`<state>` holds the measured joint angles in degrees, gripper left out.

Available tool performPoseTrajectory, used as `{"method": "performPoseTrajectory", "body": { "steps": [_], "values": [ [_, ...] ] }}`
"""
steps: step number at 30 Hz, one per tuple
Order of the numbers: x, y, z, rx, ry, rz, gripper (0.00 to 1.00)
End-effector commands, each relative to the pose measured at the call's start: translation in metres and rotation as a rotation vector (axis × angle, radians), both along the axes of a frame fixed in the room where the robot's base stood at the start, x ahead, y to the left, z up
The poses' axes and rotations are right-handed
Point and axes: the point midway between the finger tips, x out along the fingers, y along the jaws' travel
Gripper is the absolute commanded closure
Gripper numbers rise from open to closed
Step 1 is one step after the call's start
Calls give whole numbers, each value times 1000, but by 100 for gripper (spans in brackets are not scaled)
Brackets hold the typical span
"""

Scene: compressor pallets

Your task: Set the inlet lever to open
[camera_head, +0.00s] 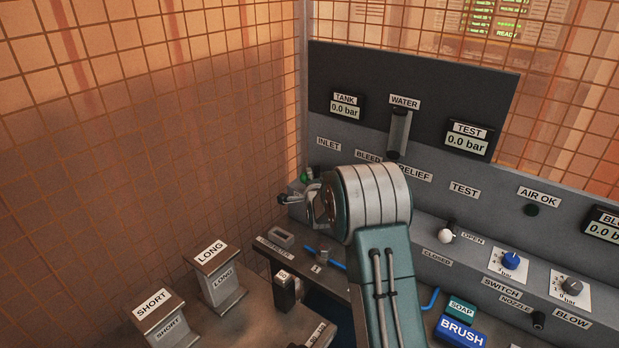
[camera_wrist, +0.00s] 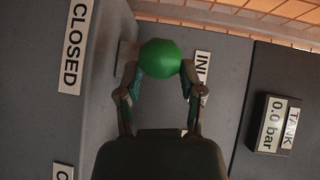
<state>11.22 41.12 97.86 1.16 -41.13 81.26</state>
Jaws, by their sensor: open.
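The inlet lever ends in a round green knob (camera_wrist: 160,58), seen in the wrist view beside the partly hidden INLET label (camera_wrist: 202,68). In the head view only a small green part of the knob (camera_head: 306,176) shows behind my arm, below the INLET label (camera_head: 328,145). My gripper (camera_wrist: 160,79) is open, with one finger on each side of the knob in the wrist view. I cannot tell whether the fingers touch it. A CLOSED label (camera_wrist: 76,45) is on the grey panel to the left. The lever's shaft is hidden.
The TANK gauge (camera_head: 346,107) reads 0.0 bar, and the TEST gauge (camera_head: 467,138) also reads 0.0 bar. A white-knobbed lever (camera_head: 446,236) stands to the right of my arm. LONG (camera_head: 211,252) and SHORT (camera_head: 152,303) blocks stand at the lower left. A wire-mesh wall closes the left side.

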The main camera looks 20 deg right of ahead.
Motion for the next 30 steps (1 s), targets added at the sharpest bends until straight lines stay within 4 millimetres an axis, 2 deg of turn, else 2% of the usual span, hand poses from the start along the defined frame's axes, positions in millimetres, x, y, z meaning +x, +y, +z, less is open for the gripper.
{"method": "performPoseTrajectory", "body": {
  "steps": [6, 14, 15, 17, 18, 30],
  "values": [
    [14, -3, -2, 0, 1, 0, 50],
    [15, -4, -2, 0, 1, 0, 50],
    [15, -4, -2, 0, 1, 0, 68],
    [15, -4, -2, 0, 0, 0, 95],
    [15, -3, -2, -1, 1, 0, 100],
    [15, -1, -5, -3, 5, 20, 100]
  ]
}}
